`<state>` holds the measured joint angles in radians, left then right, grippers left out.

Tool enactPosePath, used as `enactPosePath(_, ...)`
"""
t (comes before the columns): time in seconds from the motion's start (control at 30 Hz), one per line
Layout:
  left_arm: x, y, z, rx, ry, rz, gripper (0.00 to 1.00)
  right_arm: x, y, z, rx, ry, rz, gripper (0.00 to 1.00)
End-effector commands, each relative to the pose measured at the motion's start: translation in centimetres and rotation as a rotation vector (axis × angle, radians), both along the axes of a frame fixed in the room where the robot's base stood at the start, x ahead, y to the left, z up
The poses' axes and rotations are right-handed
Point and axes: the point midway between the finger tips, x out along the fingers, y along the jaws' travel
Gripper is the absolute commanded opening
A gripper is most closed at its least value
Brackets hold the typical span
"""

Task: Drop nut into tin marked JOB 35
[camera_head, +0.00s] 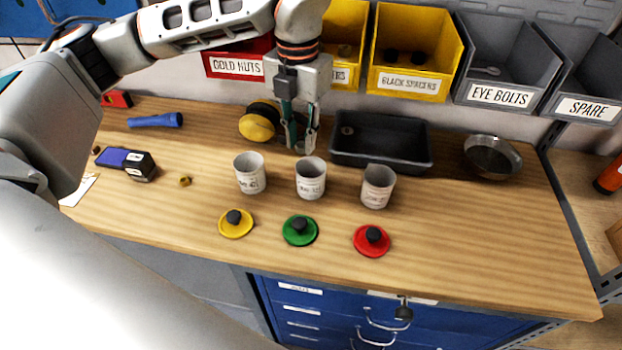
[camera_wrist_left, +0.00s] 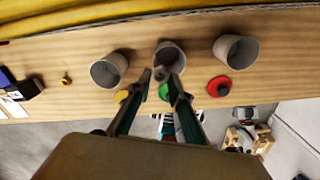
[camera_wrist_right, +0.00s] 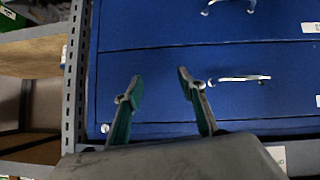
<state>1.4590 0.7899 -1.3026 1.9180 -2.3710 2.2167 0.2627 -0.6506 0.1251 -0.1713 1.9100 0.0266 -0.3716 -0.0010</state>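Three pale tins stand in a row: left (camera_head: 250,174), middle (camera_head: 310,178) and right (camera_head: 378,187). Their labels are too small to read, so I cannot tell which is JOB 35. A small gold nut (camera_head: 185,181) lies on the bench at left. My right gripper (camera_wrist_right: 156,83) is open and empty before blue drawers, outside the head view.
Yellow (camera_head: 236,229), green (camera_head: 300,230) and red (camera_head: 371,240) lids lie in front of the tins. A black tray (camera_head: 385,160), metal bowl (camera_head: 493,156) and yellow-black object (camera_head: 258,124) stand behind. Labelled bins (camera_head: 415,82) line the back. The front right bench is clear.

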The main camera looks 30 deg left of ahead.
Motion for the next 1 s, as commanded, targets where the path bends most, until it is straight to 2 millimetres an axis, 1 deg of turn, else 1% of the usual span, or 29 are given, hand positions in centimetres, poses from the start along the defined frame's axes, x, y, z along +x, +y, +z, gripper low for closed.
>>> enactPosePath(0.33,0.0,0.0,0.0,0.000,0.000,0.000,0.36,-0.3,0.1,-0.1,0.005,0.005,-0.005,0.40)
enactPosePath(0.47,0.0,0.0,0.6,0.000,-0.002,0.000,0.36,-0.4,0.3,-0.2,0.008,0.009,-0.006,0.40)
enactPosePath(0.57,0.1,0.0,1.8,0.001,-0.005,-0.001,0.36,-0.4,0.2,-0.2,0.006,0.008,-0.005,0.40)
enactPosePath(0.8,0.1,0.0,6.7,0.001,-0.007,0.000,0.36,-0.3,0.2,-0.1,0.005,0.005,-0.004,0.40)
enactPosePath(1.0,0.1,0.0,10.1,0.001,-0.004,0.000,0.36,-0.2,0.2,-0.1,0.004,0.004,-0.003,0.40)
